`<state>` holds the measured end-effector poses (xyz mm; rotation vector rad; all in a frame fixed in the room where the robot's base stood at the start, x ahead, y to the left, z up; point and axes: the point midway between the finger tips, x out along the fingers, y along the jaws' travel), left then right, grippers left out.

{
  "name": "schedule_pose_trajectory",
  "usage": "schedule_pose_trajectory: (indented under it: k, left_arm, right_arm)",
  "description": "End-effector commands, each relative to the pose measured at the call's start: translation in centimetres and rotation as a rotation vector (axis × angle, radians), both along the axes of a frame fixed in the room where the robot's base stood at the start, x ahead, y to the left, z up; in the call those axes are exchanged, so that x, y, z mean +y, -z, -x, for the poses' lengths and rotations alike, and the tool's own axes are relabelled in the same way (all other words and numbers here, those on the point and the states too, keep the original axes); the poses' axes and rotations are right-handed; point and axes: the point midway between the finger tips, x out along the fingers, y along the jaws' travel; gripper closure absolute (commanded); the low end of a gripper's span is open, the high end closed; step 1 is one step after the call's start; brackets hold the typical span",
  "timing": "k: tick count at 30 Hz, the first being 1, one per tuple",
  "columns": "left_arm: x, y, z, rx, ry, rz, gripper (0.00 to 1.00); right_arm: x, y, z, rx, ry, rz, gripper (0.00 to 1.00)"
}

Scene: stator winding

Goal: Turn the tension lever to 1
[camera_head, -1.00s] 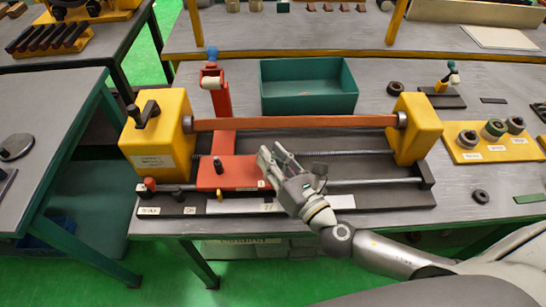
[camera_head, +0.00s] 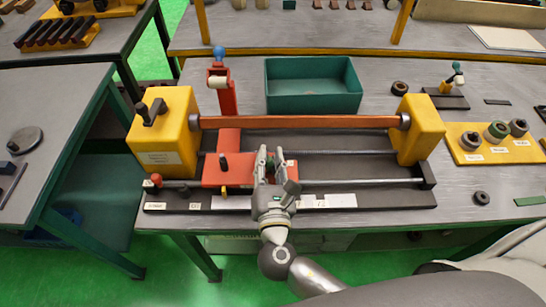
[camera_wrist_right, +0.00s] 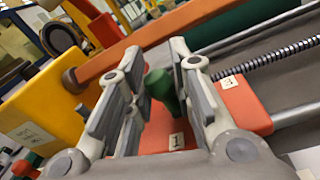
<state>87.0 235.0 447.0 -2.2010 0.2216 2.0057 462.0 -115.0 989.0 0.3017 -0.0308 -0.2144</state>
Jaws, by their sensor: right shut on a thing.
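The tension lever with a dark green knob (camera_wrist_right: 160,85) stands on the red carriage (camera_head: 225,172) of the winding machine. Its knob also shows in the head view (camera_head: 270,166). My right gripper (camera_head: 270,154) is shut on the lever, one finger on each side, pointing toward the back of the table. In the right wrist view the gripper (camera_wrist_right: 158,75) frames the knob. A label "1" (camera_wrist_right: 176,140) sits just in front of the lever. A label "3" (camera_wrist_right: 230,82) sits to its right. The lever's lower part is partly hidden. My left gripper is not in view.
A red bar (camera_head: 300,121) runs between two yellow blocks (camera_head: 160,132) (camera_head: 418,130) behind the gripper. A red post (camera_head: 222,90) and a green bin (camera_head: 313,85) stand beyond it. Threaded and smooth rods cross the machine.

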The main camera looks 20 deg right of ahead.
Motion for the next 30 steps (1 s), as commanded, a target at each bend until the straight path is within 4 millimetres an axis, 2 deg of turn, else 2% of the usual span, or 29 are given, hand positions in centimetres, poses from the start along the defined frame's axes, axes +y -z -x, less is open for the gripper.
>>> schedule_pose_trajectory:
  k: [12,29,30]
  left_arm:
    - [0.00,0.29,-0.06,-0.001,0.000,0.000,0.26]
    - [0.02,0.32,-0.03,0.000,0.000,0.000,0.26]
    - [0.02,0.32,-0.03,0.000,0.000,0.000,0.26]
  right_arm:
    - [0.96,-0.12,-0.20,-0.004,0.205,-0.004,1.00]
    - [1.07,-0.13,-0.22,-0.004,0.235,-0.003,1.00]
    - [1.08,-0.13,-0.23,-0.004,0.235,-0.003,0.74]
